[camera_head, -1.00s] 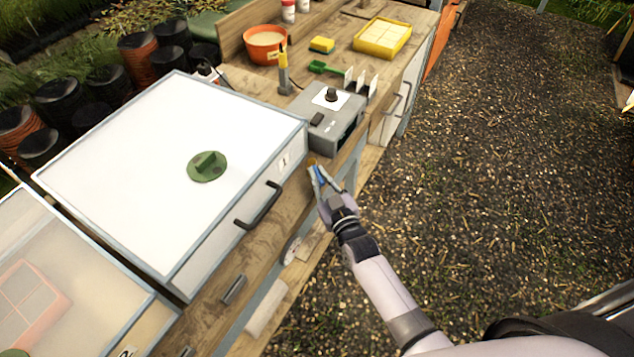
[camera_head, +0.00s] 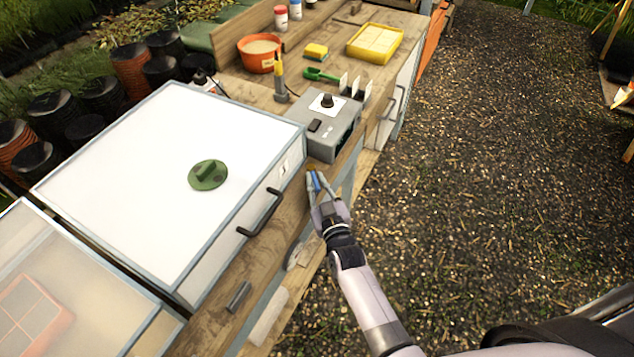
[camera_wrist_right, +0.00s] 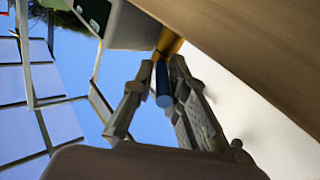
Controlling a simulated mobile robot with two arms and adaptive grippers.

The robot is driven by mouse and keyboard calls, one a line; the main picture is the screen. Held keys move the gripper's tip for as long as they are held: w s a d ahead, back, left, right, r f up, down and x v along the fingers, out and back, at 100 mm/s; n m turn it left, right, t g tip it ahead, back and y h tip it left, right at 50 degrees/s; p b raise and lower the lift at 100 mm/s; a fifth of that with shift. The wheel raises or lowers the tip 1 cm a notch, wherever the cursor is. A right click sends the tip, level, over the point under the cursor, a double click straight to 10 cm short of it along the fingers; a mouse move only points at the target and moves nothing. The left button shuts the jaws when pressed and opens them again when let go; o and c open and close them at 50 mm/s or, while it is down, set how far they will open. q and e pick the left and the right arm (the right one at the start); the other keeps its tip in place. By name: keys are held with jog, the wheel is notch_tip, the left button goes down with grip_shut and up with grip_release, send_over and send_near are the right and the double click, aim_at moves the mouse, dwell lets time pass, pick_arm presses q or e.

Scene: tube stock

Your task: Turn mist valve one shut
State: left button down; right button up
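The valve's blue lever (camera_head: 314,184) sticks out from the bench's front edge, beside the white box marked 1. In the right wrist view the blue lever (camera_wrist_right: 164,88) runs from a brass-yellow part (camera_wrist_right: 168,42). My right gripper (camera_head: 318,182) is at the lever. In the right wrist view its two fingertips (camera_wrist_right: 163,68) are close together, one on each side of the lever, and look shut on it. The valve body is mostly hidden. My left gripper is not in view.
A grey control box (camera_head: 325,145) with a black dial stands just behind. The gravel floor (camera_head: 490,170) at right is open.

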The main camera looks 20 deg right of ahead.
jog(key=shift+o, duration=1.2)
jog(key=shift+a, duration=0.1)
jog(key=shift+s, duration=0.2)
jog(key=shift+s+f, duration=0.1)
jog(key=shift+s, duration=0.25)
jog(key=s, duration=1.1)
jog(key=shift+c, duration=0.2)
